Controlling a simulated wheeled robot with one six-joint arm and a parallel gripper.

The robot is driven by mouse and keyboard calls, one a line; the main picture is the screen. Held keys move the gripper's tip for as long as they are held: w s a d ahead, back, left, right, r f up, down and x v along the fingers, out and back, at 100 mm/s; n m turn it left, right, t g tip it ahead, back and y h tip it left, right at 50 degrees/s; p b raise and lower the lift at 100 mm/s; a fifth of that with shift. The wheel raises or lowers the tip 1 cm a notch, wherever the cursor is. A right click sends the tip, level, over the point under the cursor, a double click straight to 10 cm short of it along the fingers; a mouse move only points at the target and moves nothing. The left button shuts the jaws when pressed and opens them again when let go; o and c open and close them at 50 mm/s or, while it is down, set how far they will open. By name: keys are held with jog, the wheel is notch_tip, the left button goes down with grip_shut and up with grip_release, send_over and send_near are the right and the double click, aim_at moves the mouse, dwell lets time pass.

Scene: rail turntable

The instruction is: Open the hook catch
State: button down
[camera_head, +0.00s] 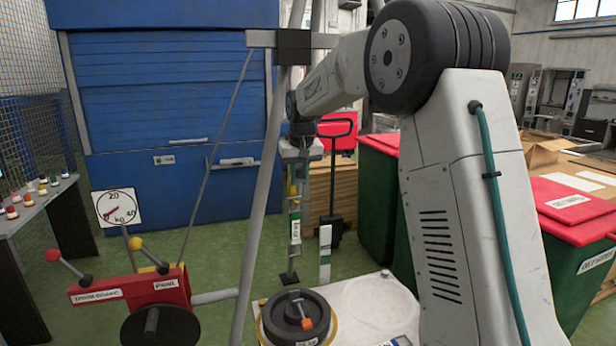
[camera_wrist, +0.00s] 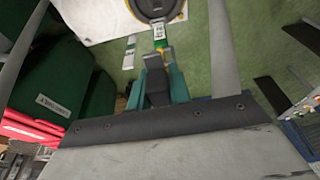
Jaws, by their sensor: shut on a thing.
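My gripper (camera_head: 296,185) points down beneath the tripod's top, and its teal fingers also show in the wrist view (camera_wrist: 163,78). It is shut on a small yellow part, apparently the hook catch (camera_wrist: 163,48), at the top of a slender hanging piece with a green-and-white label (camera_head: 295,226). That label also shows in the wrist view (camera_wrist: 158,32). The fingers hide most of the catch, so I cannot tell whether it is open. Below, a round black weight (camera_head: 275,319) with an orange part on top sits on a white platform (camera_head: 375,305).
A grey tripod leg (camera_head: 262,190) stands close left of my gripper. A red winch (camera_head: 130,287) with ball-ended levers and a kg dial (camera_head: 117,207) are at the left. Green bins with red lids (camera_head: 377,195) stand to the right. A blue shutter cabinet (camera_head: 165,110) is behind.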

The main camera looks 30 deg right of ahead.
aim_at(300, 168)
jog(key=shift+s+f, duration=0.1)
jog(key=shift+s, duration=0.05)
jog(key=c, duration=1.3)
grip_release()
jog(key=shift+r, duration=0.2)
jog(key=v, duration=0.7)
jog(key=shift+r, duration=0.3)
